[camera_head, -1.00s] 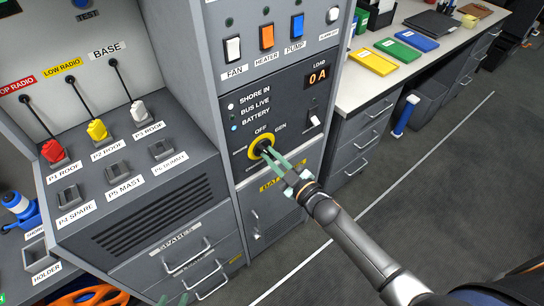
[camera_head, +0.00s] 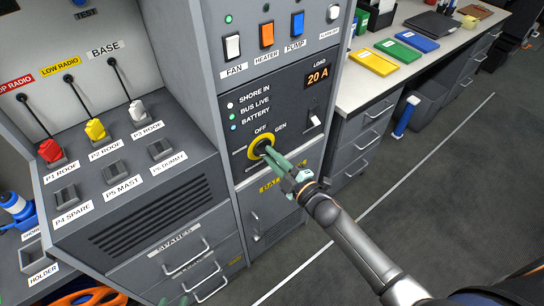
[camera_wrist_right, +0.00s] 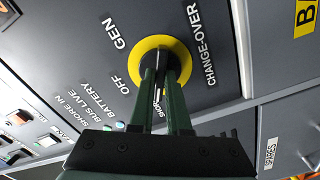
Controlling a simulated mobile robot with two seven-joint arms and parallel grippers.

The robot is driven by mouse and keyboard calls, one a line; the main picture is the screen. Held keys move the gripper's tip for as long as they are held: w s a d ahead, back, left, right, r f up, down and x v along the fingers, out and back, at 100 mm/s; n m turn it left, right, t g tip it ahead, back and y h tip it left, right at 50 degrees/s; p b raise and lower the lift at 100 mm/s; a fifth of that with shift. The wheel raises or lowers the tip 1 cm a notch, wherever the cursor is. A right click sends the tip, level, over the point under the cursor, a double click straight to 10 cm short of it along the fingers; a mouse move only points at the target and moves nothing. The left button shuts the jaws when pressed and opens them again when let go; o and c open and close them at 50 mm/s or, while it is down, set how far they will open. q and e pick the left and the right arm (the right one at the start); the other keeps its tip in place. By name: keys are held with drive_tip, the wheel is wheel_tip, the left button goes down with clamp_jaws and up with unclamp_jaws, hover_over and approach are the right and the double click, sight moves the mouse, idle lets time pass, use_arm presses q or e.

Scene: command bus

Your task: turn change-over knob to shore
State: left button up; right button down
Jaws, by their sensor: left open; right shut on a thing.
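The change-over knob (camera_head: 260,148) is on the dark panel, with a yellow ring around it. It also shows in the wrist view (camera_wrist_right: 139,83), with GEN, OFF and a partly covered SHORE label around it. Two green fingertips of my left gripper (camera_head: 180,301) show apart at the bottom edge, away from the knob.
The load display (camera_head: 317,77) reads 20 A. The bus live lamp (camera_head: 233,116) is green and the battery lamp (camera_head: 234,128) bluish; the shore in lamp looks pale. Rocker switches (camera_head: 232,46) sit above. A socket console (camera_head: 110,165) stands at left; open floor (camera_head: 430,220) lies right.

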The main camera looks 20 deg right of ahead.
idle(0.3)
drive_tip(key=c, duration=0.9)
unclamp_jaws()
drive_tip(key=shift+s, duration=0.1)
drive_tip(key=v, duration=1.2)
drive_tip(key=shift+s+d, duration=0.1)
drive_tip(key=shift+s, duration=0.05)
drive_tip(key=s+a+f+m+g+h+p, duration=0.1)
drive_tip(key=s+f+m+g, duration=0.1)
drive_tip(key=s+f+m, duration=0.1)
drive_tip(key=s+a+f+m+g+h+p, duration=0.1)
drive_tip(key=s+f+m+g+p, duration=0.1)
drive_tip(key=s+m, duration=0.4)
drive_tip(key=s+a+f+m+g+h+p, duration=0.1)
drive_tip(key=s+f+m+g, duration=0.3)
drive_tip(key=m, duration=0.1)
drive_tip(key=shift+s+a+f+h+p, duration=0.1)
drive_tip(key=shift+s+a+h+p, duration=0.1)
drive_tip(key=shift+a+h+p, duration=0.15)
